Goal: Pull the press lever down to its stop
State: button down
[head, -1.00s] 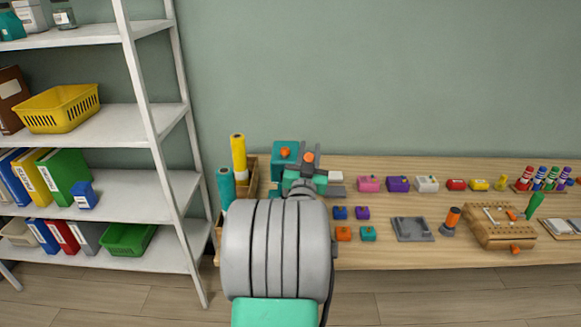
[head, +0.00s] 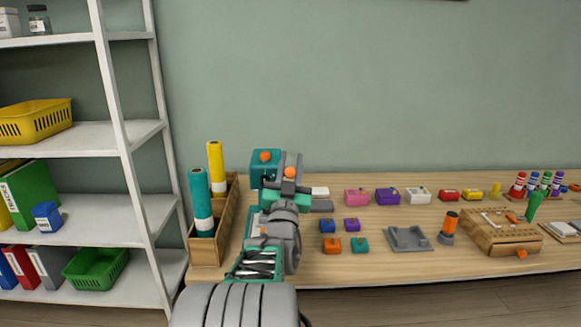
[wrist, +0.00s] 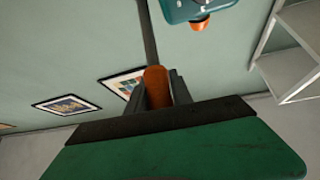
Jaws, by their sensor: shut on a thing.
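The teal press (head: 265,165) stands at the left part of the bench, with an orange knob on its front. Its lever ends in an orange grip (head: 291,172), just right of the press head. My gripper (head: 291,180) is shut on that grip. In the wrist view the orange grip (wrist: 156,85) sits between the two dark fingers. The teal press head (wrist: 197,10) shows at the top of the wrist view, apart from the fingers. My arm hides much of the press's lower part and base.
A wooden box with teal and yellow rolls (head: 202,205) stands close left of the press. Small coloured blocks (head: 331,244) and a grey tray (head: 408,238) lie to the right. A white shelf (head: 125,140) stands at the far left. The bench front edge is near my arm.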

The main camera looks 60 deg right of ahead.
jog(key=c, duration=1.1)
grip_release()
jog(key=b+v, duration=0.2)
jog(key=v, duration=0.5)
jog(key=shift+s+a+f+b, duration=0.1)
jog(key=shift+a+f+b, duration=0.1)
jog(key=shift+a+b, duration=0.15)
